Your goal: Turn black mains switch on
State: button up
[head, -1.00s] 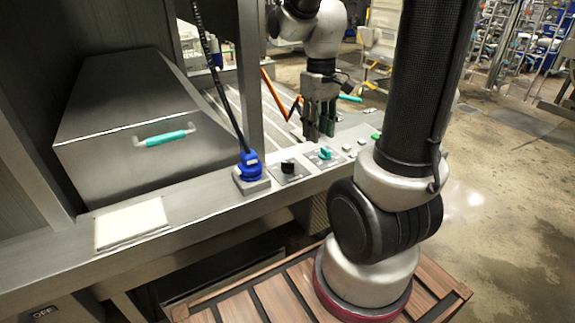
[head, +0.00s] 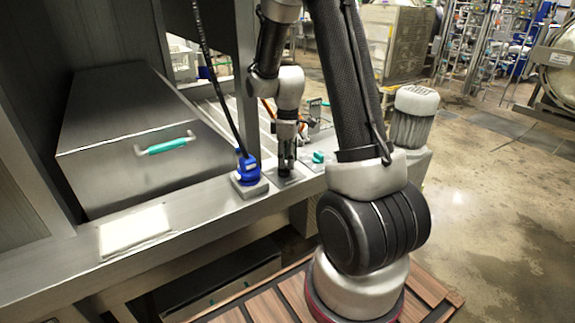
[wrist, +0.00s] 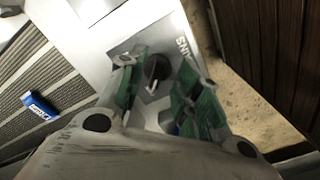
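The black mains switch (wrist: 157,70) is a round black knob on a grey plate with partly visible lettering, seen in the wrist view. My gripper (wrist: 160,88) has its two green-padded fingers apart, one on each side of the knob. I cannot tell whether either finger touches it. In the head view my gripper (head: 287,168) points down over the switch plate (head: 287,180), and the knob is hidden behind the fingers.
A blue connector (head: 248,168) with a black cable stands just left of my gripper. A teal knob (head: 318,157) sits just right. A metal box with a teal handle (head: 165,146) and a white pad (head: 134,229) are further left.

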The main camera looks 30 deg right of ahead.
jog(key=shift+f, duration=1.35)
grip_shut()
